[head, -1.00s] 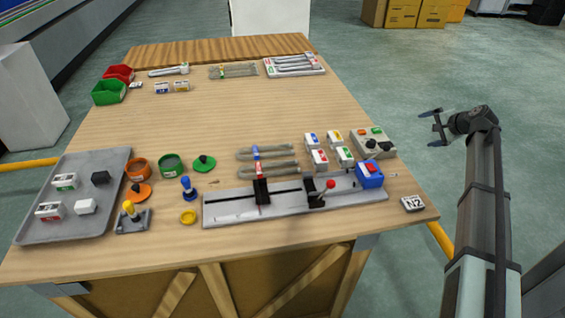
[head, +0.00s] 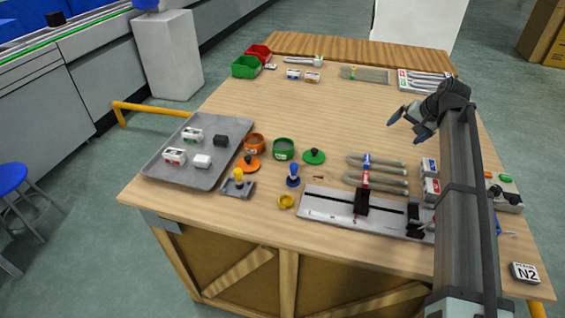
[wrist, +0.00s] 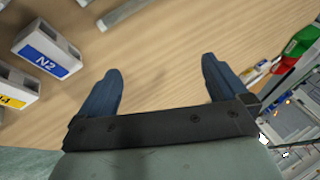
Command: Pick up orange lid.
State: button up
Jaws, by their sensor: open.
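The orange lid (head: 248,164) is a flat orange disc with a dark knob. It lies on the table in the head view, just below the orange pot (head: 254,144) and right of the grey tray. My gripper (head: 405,122) is open and empty above the right part of the table, well to the right of the lid. In the wrist view my two blue fingers (wrist: 160,88) are spread apart over bare wood. The lid is not in the wrist view.
A green pot (head: 284,149) and green lid (head: 314,156) stand right of the orange pot. A yellow-knobbed block (head: 238,186) and blue-knobbed piece (head: 293,176) are close to the lid. The grey tray (head: 165,176) is left. The table middle is clear.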

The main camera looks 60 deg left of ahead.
jog(key=s+a+r+n+g+h, duration=0.1)
jog(key=s+a+n, duration=0.2)
jog(key=s+a, duration=0.6)
jog(key=s+a+r+n+h, duration=0.1)
jog(key=s+a+n, duration=0.3)
jog(key=s, duration=0.9)
jog(key=n+h, duration=0.2)
jog(key=n, duration=0.2)
send_near(248, 157)
jog(key=shift+t, duration=0.3)
jog(key=f, duration=0.3)
jog(key=a+f, duration=0.1)
jog(key=f, duration=0.6)
jog(key=shift+s+a, duration=0.3)
jog(key=shift+s, duration=0.05)
jog(key=shift+c, duration=0.4)
jog(key=c, duration=0.8)
